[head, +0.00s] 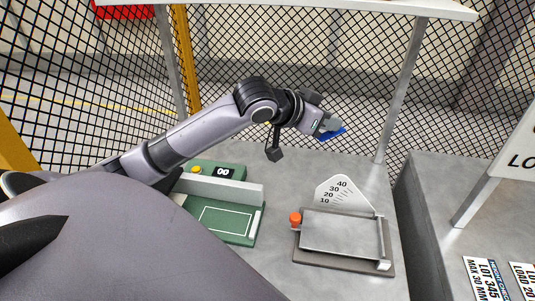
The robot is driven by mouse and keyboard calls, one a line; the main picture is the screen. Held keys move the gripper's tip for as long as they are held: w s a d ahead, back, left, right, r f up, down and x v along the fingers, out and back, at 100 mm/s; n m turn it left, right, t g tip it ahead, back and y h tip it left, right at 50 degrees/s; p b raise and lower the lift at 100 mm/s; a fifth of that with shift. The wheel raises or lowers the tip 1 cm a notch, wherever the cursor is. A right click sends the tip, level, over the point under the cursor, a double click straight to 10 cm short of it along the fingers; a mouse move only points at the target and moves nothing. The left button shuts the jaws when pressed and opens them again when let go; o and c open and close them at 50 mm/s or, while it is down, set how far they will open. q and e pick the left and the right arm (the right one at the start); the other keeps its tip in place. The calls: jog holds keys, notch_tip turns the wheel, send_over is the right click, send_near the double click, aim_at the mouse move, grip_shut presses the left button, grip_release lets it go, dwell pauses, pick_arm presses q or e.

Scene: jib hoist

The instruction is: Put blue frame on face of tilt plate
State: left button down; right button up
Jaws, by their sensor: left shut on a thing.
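My left gripper (328,126) is held in the air above the back of the grey table, reached in from the left. It is shut on the blue frame (334,134), of which only a small blue part shows beyond the fingers. The tilt plate (340,233) is a flat grey plate on a darker base at the front right of the table. It has an orange knob at its left and a white angle scale (344,192) behind it. The gripper and frame are above and behind the plate, apart from it. My right gripper is not in view.
A green fixture (226,222) with a white outlined rectangle and a counter reading 00 stands left of the plate. A grey block with labels (486,279) and a sign on a post is at the right. A mesh fence and posts stand behind.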

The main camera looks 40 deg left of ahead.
aim_at(314, 196)
pick_arm(q)
jog(key=shift+w+a, duration=0.1)
jog(key=shift+w, duration=0.15)
jog(key=shift+w+f, duration=0.1)
jog(key=shift+f, duration=0.1)
notch_tip(314, 196, down, 20)
jog(key=shift+r+b, duration=0.25)
jog(key=shift+b, duration=0.45)
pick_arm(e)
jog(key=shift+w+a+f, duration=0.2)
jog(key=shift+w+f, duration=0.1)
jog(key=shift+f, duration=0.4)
pick_arm(q)
jog(key=c, duration=1)
grip_release()
jog(key=shift+f, duration=0.1)
